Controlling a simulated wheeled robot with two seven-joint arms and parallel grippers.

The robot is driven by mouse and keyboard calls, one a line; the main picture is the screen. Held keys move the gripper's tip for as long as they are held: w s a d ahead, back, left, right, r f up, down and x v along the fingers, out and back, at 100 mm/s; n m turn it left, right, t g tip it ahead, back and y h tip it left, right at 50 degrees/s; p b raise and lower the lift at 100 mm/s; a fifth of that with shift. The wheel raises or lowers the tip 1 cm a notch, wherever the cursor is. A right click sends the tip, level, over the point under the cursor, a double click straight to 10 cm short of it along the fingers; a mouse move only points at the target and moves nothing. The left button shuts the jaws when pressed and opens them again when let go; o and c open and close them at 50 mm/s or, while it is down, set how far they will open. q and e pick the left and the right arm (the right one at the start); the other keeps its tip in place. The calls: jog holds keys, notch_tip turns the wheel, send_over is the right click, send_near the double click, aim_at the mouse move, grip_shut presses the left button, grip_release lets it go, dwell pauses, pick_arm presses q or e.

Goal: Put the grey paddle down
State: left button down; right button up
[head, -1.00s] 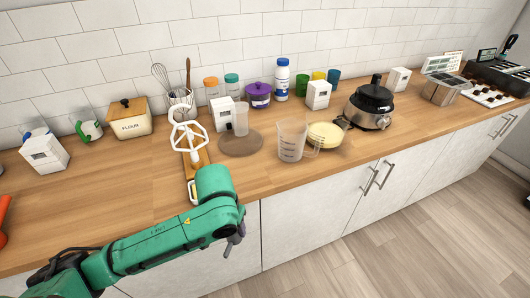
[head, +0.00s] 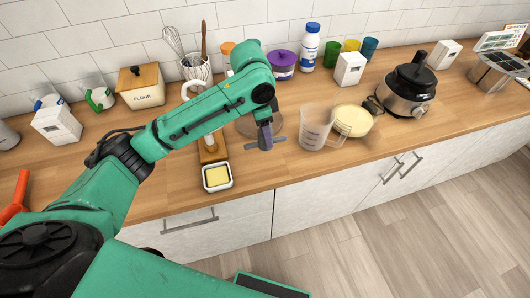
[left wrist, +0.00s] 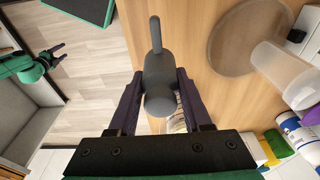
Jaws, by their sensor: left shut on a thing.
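The grey paddle (head: 265,145) is in my left gripper (head: 264,130), over the front part of the wooden counter (head: 325,170). In the left wrist view the left gripper (left wrist: 158,100) is shut on the paddle (left wrist: 156,70), its rounded end towards the camera and a thin arm pointing away. I cannot tell whether the paddle touches the counter. In the left wrist view my right gripper (left wrist: 58,54) is far off at the left, over the floor, with its fingers apart and empty.
A butter dish (head: 217,177) is left of the paddle. A clear measuring jug (head: 314,128) and a pale yellow round item (head: 355,121) are to its right. A round mat (left wrist: 232,40) and a translucent cup (left wrist: 283,76) are close by. My forearm hides part of the white beater.

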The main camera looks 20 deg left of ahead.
pick_arm(q)
notch_tip(320, 180, down, 10)
jog(key=shift+w+f+p, duration=0.1)
jog(key=shift+f+p, duration=0.05)
jog(key=shift+p, duration=0.55)
pick_arm(e)
jog(key=shift+w+d+r, duration=0.1)
jog(key=shift+w+r, duration=0.2)
jog(key=shift+r, duration=0.2)
jog(key=shift+w+r, duration=0.25)
jog(key=shift+r, duration=0.2)
pick_arm(q)
jog(key=shift+f, duration=0.15)
jog(key=shift+c, duration=1.7)
grip_release()
jog(key=r, duration=0.4)
jog(key=a+r+b, duration=0.1)
jog(key=r, duration=0.7)
jog(key=shift+s+a+r+b, duration=0.1)
jog(key=shift+s+a+b, duration=0.2)
jog(key=shift+s+b, duration=0.1)
pick_arm(e)
jog(key=shift+f, duration=0.85)
